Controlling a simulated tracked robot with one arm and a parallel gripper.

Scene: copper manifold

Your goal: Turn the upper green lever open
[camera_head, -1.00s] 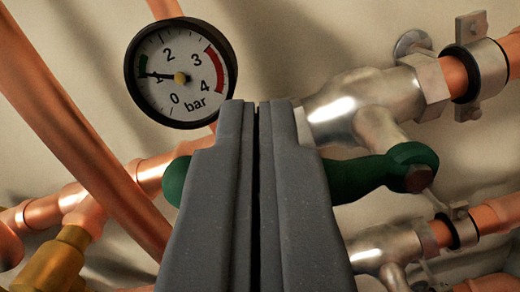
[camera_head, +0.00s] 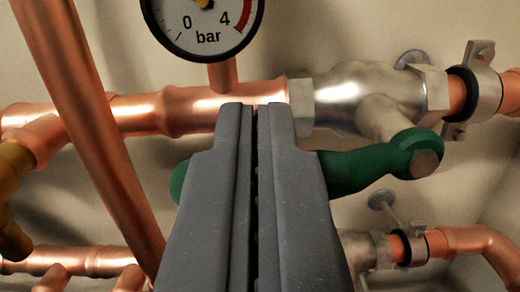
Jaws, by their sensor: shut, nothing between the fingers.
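The upper green lever (camera_head: 365,168) lies roughly level across the picture, below the upper copper pipe. Its bolted end is at the right, under the silver valve body (camera_head: 345,97). Its rounded free end shows at the left of my gripper. My gripper (camera_head: 256,108) is shut and empty, its two dark grey fingers pressed together. The fingers stand in front of the lever and hide its middle. Their tips reach up to the upper pipe in the picture. I cannot tell whether they touch the lever or the pipe.
A pressure gauge (camera_head: 205,22) stands above the upper copper pipe (camera_head: 150,112). A slanting copper pipe (camera_head: 90,130) crosses at the left, with a brass fitting (camera_head: 12,200) beyond it. Lower copper pipes (camera_head: 75,262) run below. A pipe clamp (camera_head: 484,85) holds the pipe at the right.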

